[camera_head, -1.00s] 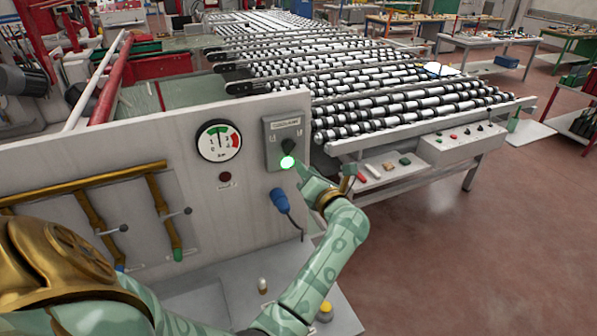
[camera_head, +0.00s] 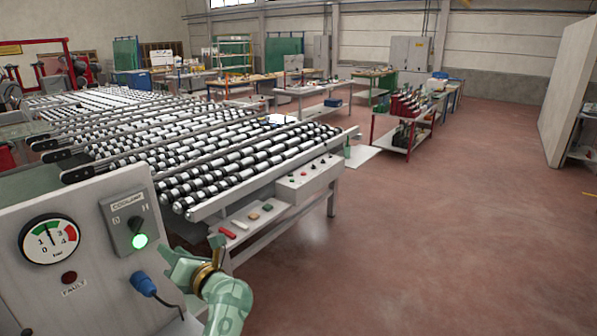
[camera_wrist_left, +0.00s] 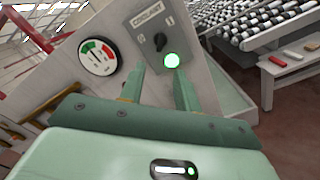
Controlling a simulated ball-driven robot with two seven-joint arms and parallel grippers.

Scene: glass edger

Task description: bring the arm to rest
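My left gripper (camera_head: 192,254) is in front of the grey panel, a little right of and below the coolant switch box (camera_head: 125,222). Its two green fingers also show in the left wrist view (camera_wrist_left: 160,76); they stand apart with nothing between them. The switch has a dark knob (camera_wrist_left: 159,41) and, below it, a lit green lamp (camera_head: 140,241). The fingers look clear of the switch, but the exact gap is hard to tell. My right gripper is in neither view.
A pressure gauge (camera_head: 49,239), a dark fault lamp (camera_head: 69,277) and a blue plug (camera_head: 143,284) are on the panel. A roller conveyor (camera_head: 225,160) with a control box (camera_head: 307,180) stands behind. The floor (camera_head: 420,245) on the right is open.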

